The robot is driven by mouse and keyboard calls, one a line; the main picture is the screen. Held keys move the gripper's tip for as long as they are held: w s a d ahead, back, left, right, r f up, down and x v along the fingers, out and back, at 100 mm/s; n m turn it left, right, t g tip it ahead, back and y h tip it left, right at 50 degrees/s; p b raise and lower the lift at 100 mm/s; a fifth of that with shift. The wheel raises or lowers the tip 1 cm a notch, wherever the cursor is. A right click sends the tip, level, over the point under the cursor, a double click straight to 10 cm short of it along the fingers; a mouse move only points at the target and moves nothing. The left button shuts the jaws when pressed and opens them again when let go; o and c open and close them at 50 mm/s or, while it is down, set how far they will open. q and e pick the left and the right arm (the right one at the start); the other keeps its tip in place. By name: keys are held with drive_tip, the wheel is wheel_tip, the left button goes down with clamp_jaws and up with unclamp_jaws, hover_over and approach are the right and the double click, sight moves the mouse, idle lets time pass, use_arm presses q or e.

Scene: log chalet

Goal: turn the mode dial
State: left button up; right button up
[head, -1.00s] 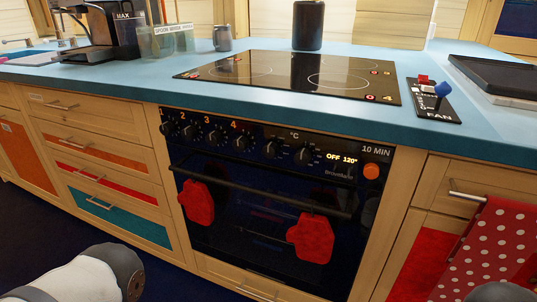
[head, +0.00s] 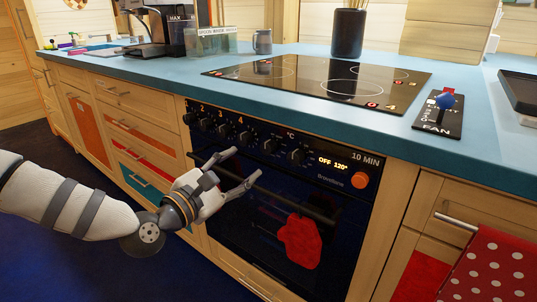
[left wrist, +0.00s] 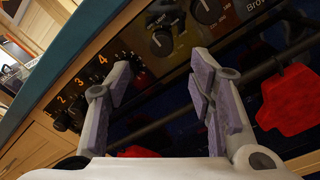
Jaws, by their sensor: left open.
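The black oven front carries a row of dark dials. Two larger dials sit right of the numbered ones, a left dial (head: 270,146) and a right dial (head: 297,156) near the °C mark. I cannot tell for certain which is the mode dial. My left gripper (head: 247,164) is open and empty, in front of the oven's upper part, below and left of the two dials. It also shows in the left wrist view (left wrist: 160,66), apart from the dials.
The oven door handle (head: 313,213) runs below the dials, with a red mitt (head: 299,241) hanging from it. An orange button (head: 361,180) is right of the display. The blue counter (head: 190,72) overhangs above, with the hob (head: 322,80) and fan switch panel (head: 439,120).

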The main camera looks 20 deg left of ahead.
sight(265, 150)
use_arm(q)
drive_tip(key=x, duration=0.9)
drive_tip(key=shift+w+d+f+b, duration=0.1)
drive_tip(key=shift+w+d+b, duration=0.1)
drive_tip(key=shift+b, duration=0.15)
drive_tip(key=shift+c, duration=0.6)
drive_tip(key=c, duration=1)
